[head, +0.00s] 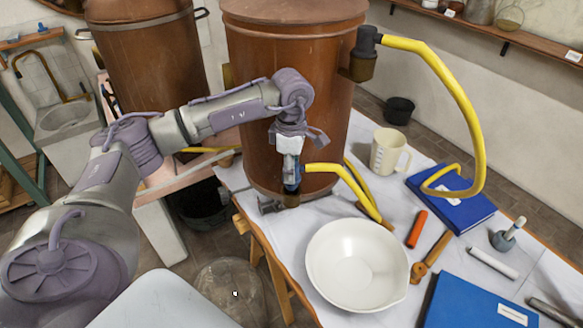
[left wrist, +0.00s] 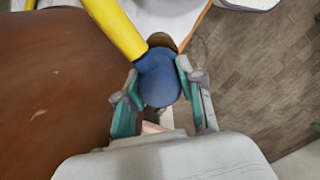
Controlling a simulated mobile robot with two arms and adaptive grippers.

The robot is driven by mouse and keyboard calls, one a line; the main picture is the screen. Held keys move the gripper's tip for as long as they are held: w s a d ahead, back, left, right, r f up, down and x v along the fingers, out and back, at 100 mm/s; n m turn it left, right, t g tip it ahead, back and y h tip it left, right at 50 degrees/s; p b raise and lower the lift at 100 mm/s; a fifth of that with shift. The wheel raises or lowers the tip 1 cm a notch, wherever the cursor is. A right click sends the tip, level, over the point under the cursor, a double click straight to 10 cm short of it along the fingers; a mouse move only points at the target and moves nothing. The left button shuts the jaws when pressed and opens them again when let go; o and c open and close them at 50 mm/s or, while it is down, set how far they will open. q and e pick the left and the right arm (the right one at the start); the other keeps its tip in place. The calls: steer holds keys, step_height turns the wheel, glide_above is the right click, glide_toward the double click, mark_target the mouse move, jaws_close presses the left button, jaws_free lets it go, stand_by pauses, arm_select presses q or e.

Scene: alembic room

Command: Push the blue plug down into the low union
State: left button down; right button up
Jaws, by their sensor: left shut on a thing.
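My left gripper (head: 291,172) comes down from above at the front of the copper vessel (head: 280,110). It is shut on the blue plug (head: 292,186) at the end of a yellow hose (head: 345,178). In the left wrist view the blue plug (left wrist: 158,82) sits between the two fingers, with the yellow hose (left wrist: 116,30) leading off to the upper left. The brown low union (head: 290,200) is directly below the plug; its edge (left wrist: 162,40) shows past the plug in the left wrist view. How deep the plug sits in it I cannot tell. My right gripper is out of view.
A white bowl (head: 330,285) stands on the table right of the union. Another yellow hose (head: 460,95) hangs from the upper fitting (head: 364,55). The table edge is near.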

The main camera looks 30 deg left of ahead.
arm_select(q)
steer(key=shift+f+b, duration=1.85)
steer(key=shift+f, duration=0.2)
stand_by(3.6)
steer(key=c, duration=0.6)
jaws_free()
steer(key=shift+c, duration=0.2)
steer(key=shift+r, duration=0.15)
steer(key=shift+r+p, duration=2.1)
steer(key=shift+r, duration=1.3)
